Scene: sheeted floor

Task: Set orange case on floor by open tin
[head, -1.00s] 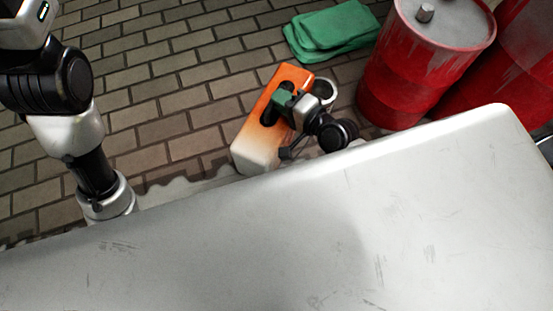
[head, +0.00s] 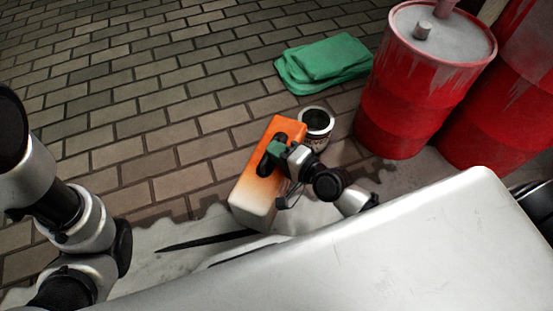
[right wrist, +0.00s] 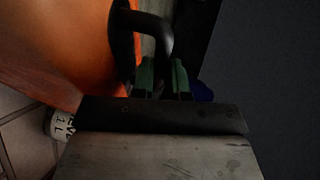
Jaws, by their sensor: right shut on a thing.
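The orange case (head: 262,180), fading to white at its near end, has a black handle on the side facing up in the head view. My right gripper (head: 276,152) is shut on this handle. In the right wrist view, its green-padded fingers (right wrist: 165,76) are at the black handle, beside the case's orange side (right wrist: 55,40). The open tin (head: 317,122) stands just right of the case's far end; part of its pale label (right wrist: 62,124) shows in the right wrist view. I cannot tell whether the case touches the floor. My left gripper is out of view.
Folded green cloth (head: 323,62) lies on the brick floor behind the tin. Red drums (head: 405,105) stand to the right. A pale sheet (head: 170,235) with a dark strip lies left of the case's near end. Bricks at left are clear.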

